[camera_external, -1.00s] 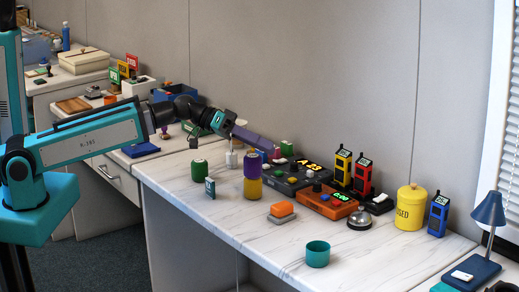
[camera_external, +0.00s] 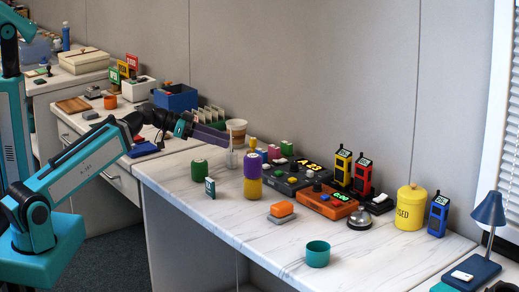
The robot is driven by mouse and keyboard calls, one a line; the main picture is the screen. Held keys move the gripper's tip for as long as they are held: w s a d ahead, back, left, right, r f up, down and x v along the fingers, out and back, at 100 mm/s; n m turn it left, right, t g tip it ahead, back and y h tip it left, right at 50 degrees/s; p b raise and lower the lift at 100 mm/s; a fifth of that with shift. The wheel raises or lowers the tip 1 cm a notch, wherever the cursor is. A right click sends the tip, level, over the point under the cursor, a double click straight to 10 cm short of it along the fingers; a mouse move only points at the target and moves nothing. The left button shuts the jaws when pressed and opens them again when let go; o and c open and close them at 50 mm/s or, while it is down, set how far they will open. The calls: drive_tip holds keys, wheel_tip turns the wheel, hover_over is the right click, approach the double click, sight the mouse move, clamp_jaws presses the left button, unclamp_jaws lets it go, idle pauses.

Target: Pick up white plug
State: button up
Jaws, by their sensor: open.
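A small white upright piece (camera_external: 231,160), which looks like the white plug, stands on the marble-topped desk left of a purple-and-yellow cylinder. My gripper (camera_external: 226,140) has long purple fingers that point right, with their tips just above the white piece in the picture. The gripper is open. I cannot tell from this view whether the fingertips touch the white piece or pass behind it. The gap between the fingers is too small to make out.
A green cylinder (camera_external: 199,170) and the purple-and-yellow cylinder (camera_external: 252,177) stand close by. A tan cup (camera_external: 236,128) is behind the fingertips. A black device (camera_external: 290,176) and an orange device (camera_external: 327,202) sit to the right. The front-left desktop is clear.

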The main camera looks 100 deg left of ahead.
drive_tip(key=b, duration=0.3)
approach(232, 160)
drive_tip(key=shift+w+a+r+g+y, duration=0.1)
drive_tip(key=shift+a+r+g+y, duration=0.1)
drive_tip(key=shift+a+r, duration=0.15)
drive_tip(key=shift+w+a+r+g+y, duration=0.1)
drive_tip(key=shift+w+a+r+y, duration=0.05)
drive_tip(key=shift+a+r+y, duration=0.15)
drive_tip(key=shift+s+a, duration=0.1)
drive_tip(key=shift+s, duration=0.15)
drive_tip(key=shift+w, duration=0.1)
drive_tip(key=shift+x, duration=1.2)
drive_tip(key=shift+w, duration=0.25)
drive_tip(key=shift+r+p, duration=0.1)
drive_tip(key=shift+p, duration=0.65)
drive_tip(key=p, duration=0.3)
drive_tip(key=w+p, duration=0.1)
drive_tip(key=p, duration=0.2)
drive_tip(key=shift+w+a, duration=0.25)
drive_tip(key=w+f+p, duration=0.1)
drive_tip(key=p, duration=0.6)
drive_tip(key=shift+p, duration=0.3)
